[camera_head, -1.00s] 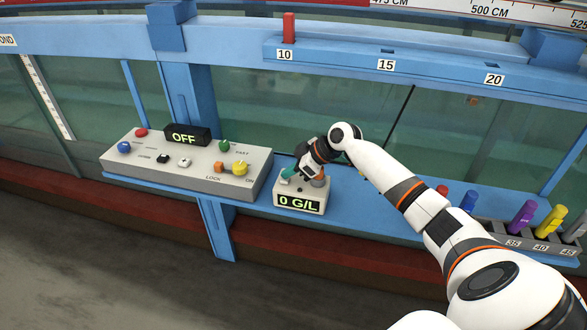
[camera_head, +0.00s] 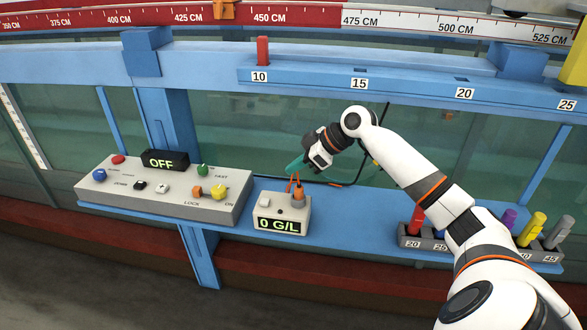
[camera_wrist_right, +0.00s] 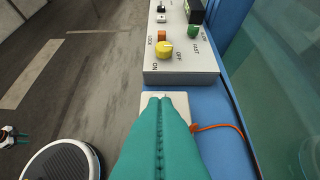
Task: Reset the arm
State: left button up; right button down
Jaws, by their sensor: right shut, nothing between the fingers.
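My right gripper (camera_head: 293,167) hangs above and behind the small grey meter box (camera_head: 283,221), whose display reads "0 G/L". Its teal fingers are shut and empty, and they also show closed together in the right wrist view (camera_wrist_right: 160,103). The fingertips are clear of the meter's pale button (camera_head: 265,202), with the orange plug and cable (camera_head: 298,193) just below. My left gripper does not show in the head view. A small dark and teal part at the left edge of the right wrist view (camera_wrist_right: 18,139) may be it, too small to read.
A grey control panel (camera_head: 215,212) with several coloured knobs and an "OFF" display (camera_head: 165,160) stands left of the meter on the blue shelf (camera_head: 345,220). A rack (camera_head: 408,239) of coloured cylinders is at the right. The flume glass (camera_head: 240,125) rises behind.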

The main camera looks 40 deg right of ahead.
dwell(0.3)
jog(key=s+a+f+g+h, duration=0.1)
jog(key=s+a+f+g, duration=0.1)
jog(key=s+a+f, duration=0.7)
jog(key=s+a+f+g+h, duration=0.1)
jog(key=s+a+f, duration=0.3)
jog(key=a+f, duration=0.5)
jog(key=s+a+f+m+h, duration=0.1)
jog(key=s+a+m+h, duration=0.15)
jog(key=s, duration=0.55)
jog(key=s+a+f+m+h, duration=0.1)
jog(key=s+m, duration=0.3)
jog(key=s, duration=0.5)
notch_tip(320, 180, down, 26)
jog(key=s+g, duration=0.1)
jog(key=g, duration=0.1)
jog(key=s+d+f+g, duration=0.1)
jog(key=s+d+f, duration=0.2)
jog(key=s+f, duration=1.3)
jog(key=shift+s+f+n, duration=0.15)
jog(key=shift+s+n, duration=0.05)
jog(key=shift+n, duration=0.25)
